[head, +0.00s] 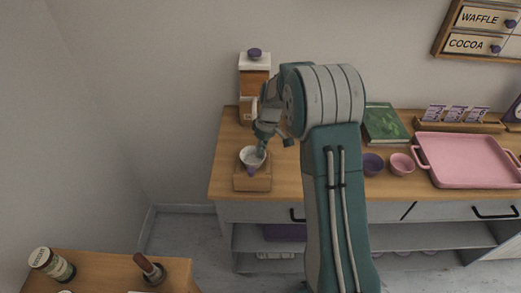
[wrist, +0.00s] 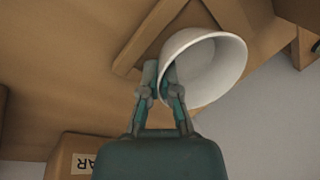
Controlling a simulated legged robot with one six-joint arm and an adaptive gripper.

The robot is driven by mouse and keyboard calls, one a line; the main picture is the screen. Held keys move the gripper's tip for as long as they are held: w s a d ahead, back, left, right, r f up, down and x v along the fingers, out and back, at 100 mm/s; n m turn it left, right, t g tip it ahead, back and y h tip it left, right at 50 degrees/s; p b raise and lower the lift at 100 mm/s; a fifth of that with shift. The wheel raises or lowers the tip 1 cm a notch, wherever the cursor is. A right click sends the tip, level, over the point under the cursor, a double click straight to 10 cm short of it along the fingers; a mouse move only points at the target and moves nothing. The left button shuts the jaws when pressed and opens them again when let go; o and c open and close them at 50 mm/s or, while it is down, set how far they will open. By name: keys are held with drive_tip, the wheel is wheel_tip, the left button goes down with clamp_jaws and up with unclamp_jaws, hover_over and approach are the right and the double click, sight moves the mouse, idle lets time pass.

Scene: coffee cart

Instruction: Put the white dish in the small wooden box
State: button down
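The white dish (head: 247,153) is a small round bowl. In the head view it appears over the small wooden box (head: 246,184), near the counter's left end. My gripper (head: 262,150) reaches down to the dish's right side. In the wrist view the fingers (wrist: 161,83) pinch the wall of the dish (wrist: 220,62) at its near left rim, and the dish looks tilted. A wooden edge (wrist: 150,38), probably the box's, shows behind the dish. I cannot tell whether the dish touches the box; the dish and gripper hide part of its inside.
A wood-and-white machine (head: 254,80) with a purple knob stands behind the box. Right of my arm are a green book (head: 384,123), a purple bowl (head: 373,164), a pink bowl (head: 402,164) and a pink tray (head: 470,158). A second table (head: 110,268) holds a jar.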

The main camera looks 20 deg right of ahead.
drive_tip(key=c, duration=0.7)
unclamp_jaws()
drive_tip(key=v, duration=1.1)
drive_tip(key=s+a+r+m+t, duration=0.1)
drive_tip(key=s+a+r, duration=0.1)
drive_tip(key=s+r, duration=0.45)
drive_tip(key=s+a+r+m+t+h, duration=0.1)
drive_tip(key=s+t, duration=0.1)
drive_tip(key=s, duration=0.6)
drive_tip(key=s+a+r+m+t, duration=0.1)
drive_tip(key=s+m+t, duration=0.1)
drive_tip(key=s, duration=0.6)
drive_tip(key=s+a+r+m+t+h, duration=0.1)
drive_tip(key=s+r+t, duration=0.1)
drive_tip(key=s, duration=0.6)
drive_tip(key=shift+a+m+h, duration=0.3)
